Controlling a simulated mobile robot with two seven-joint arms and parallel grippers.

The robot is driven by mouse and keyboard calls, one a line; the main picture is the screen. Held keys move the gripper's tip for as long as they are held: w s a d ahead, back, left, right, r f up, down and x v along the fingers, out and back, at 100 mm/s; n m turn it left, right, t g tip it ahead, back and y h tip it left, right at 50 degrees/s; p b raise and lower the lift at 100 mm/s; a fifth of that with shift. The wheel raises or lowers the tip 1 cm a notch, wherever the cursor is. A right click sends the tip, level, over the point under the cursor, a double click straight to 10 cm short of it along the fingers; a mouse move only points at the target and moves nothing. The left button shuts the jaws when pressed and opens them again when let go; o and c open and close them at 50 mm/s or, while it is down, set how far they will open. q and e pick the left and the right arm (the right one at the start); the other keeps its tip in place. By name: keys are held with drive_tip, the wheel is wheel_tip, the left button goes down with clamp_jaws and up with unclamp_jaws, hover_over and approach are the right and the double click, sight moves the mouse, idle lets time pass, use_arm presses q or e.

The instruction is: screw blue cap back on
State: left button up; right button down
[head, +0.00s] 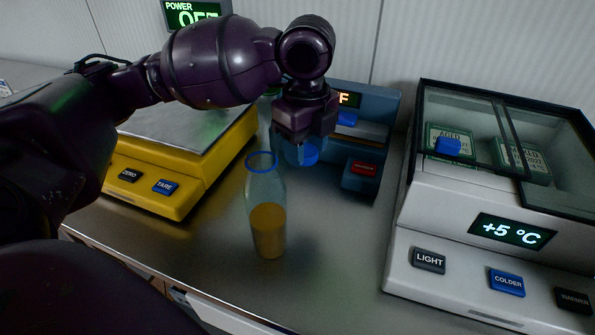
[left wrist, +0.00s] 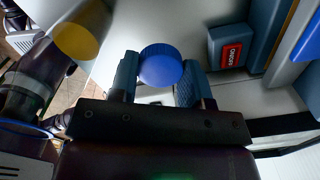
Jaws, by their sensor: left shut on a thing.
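A clear bottle (head: 267,190) stands upright on the metal counter, partly filled with orange liquid. Its open mouth has a blue ring (head: 262,162). My left gripper (head: 303,143) is shut on the blue cap (head: 303,155). It holds the cap just right of the bottle mouth and at about its height in the picture, apart from it. In the left wrist view the blue cap (left wrist: 160,66) sits between the two fingertips. What looks like the bottle with its orange content (left wrist: 80,38) shows at upper left there. My right gripper is not in view.
A yellow scale (head: 150,180) stands left of the bottle. A blue machine with a red button (head: 365,168) is behind the gripper. A white cooled case (head: 470,265) with a glass top stands at right.

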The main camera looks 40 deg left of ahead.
sight(306, 150)
use_arm(q)
wheel_tip(306, 150, up, 6)
drive_tip(key=shift+f+p, duration=0.25)
drive_tip(key=shift+p, duration=0.35)
drive_tip(key=shift+r, duration=0.8)
